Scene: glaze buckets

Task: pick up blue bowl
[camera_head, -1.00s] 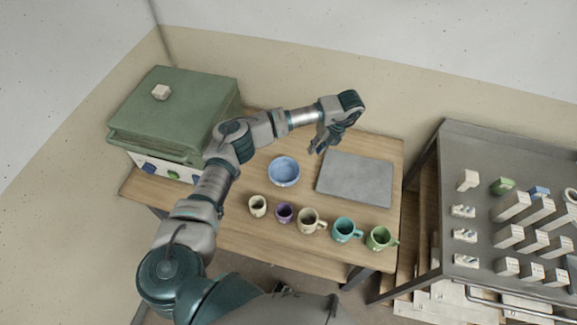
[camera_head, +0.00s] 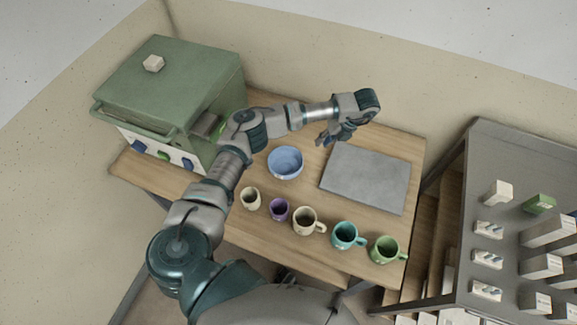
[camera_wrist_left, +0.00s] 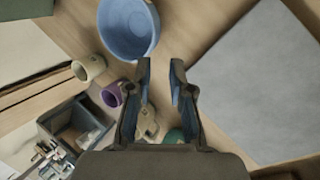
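The blue bowl (camera_head: 285,163) sits upright on the wooden table, left of the grey slab. It also shows at the top of the left wrist view (camera_wrist_left: 128,28). My left gripper (camera_head: 325,141) hangs above the table, up and to the right of the bowl, near the slab's upper left corner. In the left wrist view its two fingers (camera_wrist_left: 161,80) are apart with nothing held between them, and the bowl lies beyond and left of the fingertips. My right gripper is in neither view.
A row of mugs, cream (camera_head: 250,198), purple (camera_head: 279,209), beige (camera_head: 306,221), teal (camera_head: 345,235) and green (camera_head: 385,249), stands along the table's front. The grey slab (camera_head: 367,178) lies right of the bowl. A green kiln-like box (camera_head: 170,90) stands left. A metal rack (camera_head: 500,160) is at right.

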